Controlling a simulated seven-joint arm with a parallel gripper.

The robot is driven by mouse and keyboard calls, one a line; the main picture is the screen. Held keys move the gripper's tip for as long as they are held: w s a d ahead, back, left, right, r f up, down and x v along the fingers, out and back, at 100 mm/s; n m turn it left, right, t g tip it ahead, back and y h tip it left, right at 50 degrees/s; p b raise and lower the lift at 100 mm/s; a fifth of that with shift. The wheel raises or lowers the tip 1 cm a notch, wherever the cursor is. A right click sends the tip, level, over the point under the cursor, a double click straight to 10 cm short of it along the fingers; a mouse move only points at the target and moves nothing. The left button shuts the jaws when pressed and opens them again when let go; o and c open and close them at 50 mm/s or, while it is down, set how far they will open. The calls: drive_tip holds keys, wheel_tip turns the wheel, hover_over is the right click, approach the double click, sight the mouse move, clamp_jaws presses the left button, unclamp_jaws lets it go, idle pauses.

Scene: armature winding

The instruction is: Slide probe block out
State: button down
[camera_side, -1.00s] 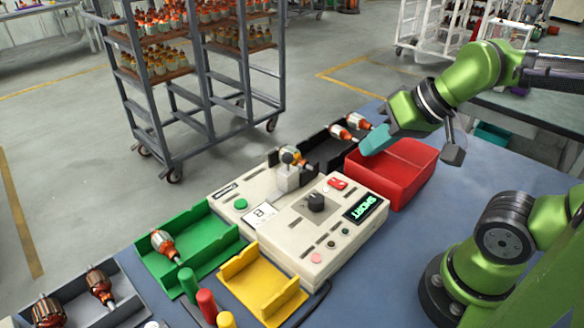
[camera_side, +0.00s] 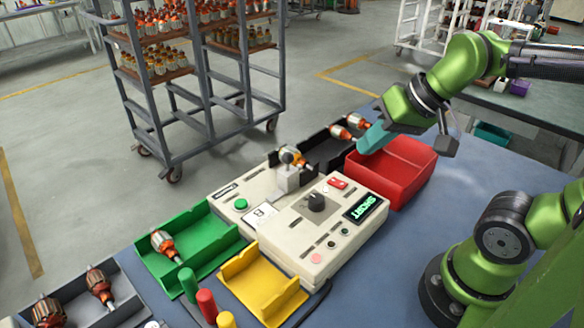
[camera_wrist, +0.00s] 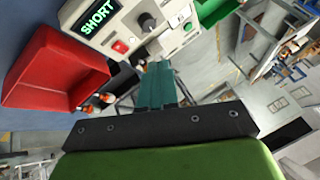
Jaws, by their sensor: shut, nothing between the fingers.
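The tester (camera_side: 300,222) is a cream box on the blue bench, and its screen (camera_side: 361,207) reads SHORT. A light grey block with a dark ball knob, apparently the probe block (camera_side: 287,178), stands at its back edge. An armature (camera_side: 303,160) lies right behind the block; I cannot tell whether they touch. In the wrist view the tester (camera_wrist: 125,28) is at the top, and the block appears to be near its right end, too small to make out well. My gripper (camera_side: 364,148), with teal fingers, is shut and empty above the red bin's back left edge, right of the block.
The red bin (camera_side: 395,185) and a black tray (camera_side: 325,152) with armatures stand behind the tester. A green tray (camera_side: 200,250) with one armature, a yellow tray (camera_side: 262,285) and a grey tray (camera_side: 118,300) are at front left. A wheeled rack (camera_side: 160,110) stands beyond the bench.

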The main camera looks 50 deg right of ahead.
drive_tip(key=w+d+f+m+g+y, duration=0.1)
drive_tip(key=w+d+f+m+y, duration=0.4)
drive_tip(key=w+d+m+y, duration=0.1)
drive_tip(key=w+d+f+m+g+y, duration=0.2)
drive_tip(key=w+d+f+m+y, duration=0.4)
drive_tip(key=w+d+m, duration=0.3)
drive_tip(key=w+d+y, duration=0.1)
drive_tip(key=w+d, duration=0.1)
drive_tip(key=d, duration=0.1)
drive_tip(key=shift+w+d+f+m, duration=0.2)
drive_tip(key=shift+d+m, duration=0.1)
drive_tip(key=shift+d, duration=0.1)
drive_tip(key=shift+a, duration=0.15)
approach(288, 171)
drive_tip(key=a, duration=0.1)
drive_tip(key=w+a+r, duration=0.1)
drive_tip(key=a, duration=0.1)
drive_tip(key=a+r, duration=0.1)
drive_tip(key=shift+w+a, duration=0.3)
drive_tip(key=shift+a, duration=0.05)
